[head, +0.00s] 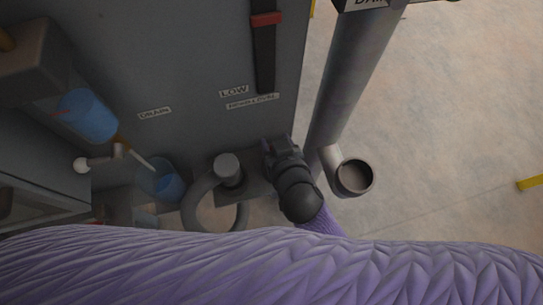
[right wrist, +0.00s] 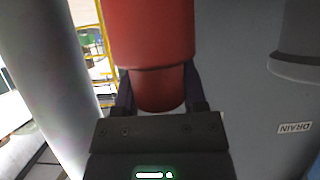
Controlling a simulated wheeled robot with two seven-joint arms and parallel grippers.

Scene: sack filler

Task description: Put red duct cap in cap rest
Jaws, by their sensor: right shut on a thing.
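My right gripper (head: 281,150) reaches down beside the grey machine panel, left of the open pipe mouth. In the right wrist view its two dark fingers (right wrist: 159,98) are shut on the narrow end of the red duct cap (right wrist: 150,35). The cap's wider red body extends away from the fingers, past the top of that picture. I cannot make out the cap in the head view. A grey plate with a short round post (head: 228,167) sits left of the gripper; I cannot tell whether it is the cap rest. My left gripper is not in view.
A grey duct pipe (head: 352,85) stands right of the gripper, with an open side mouth (head: 355,177). A grey curved hose (head: 196,205) and a blue cup (head: 160,181) are to the left. A red-marked slot (head: 266,19) is on the panel.

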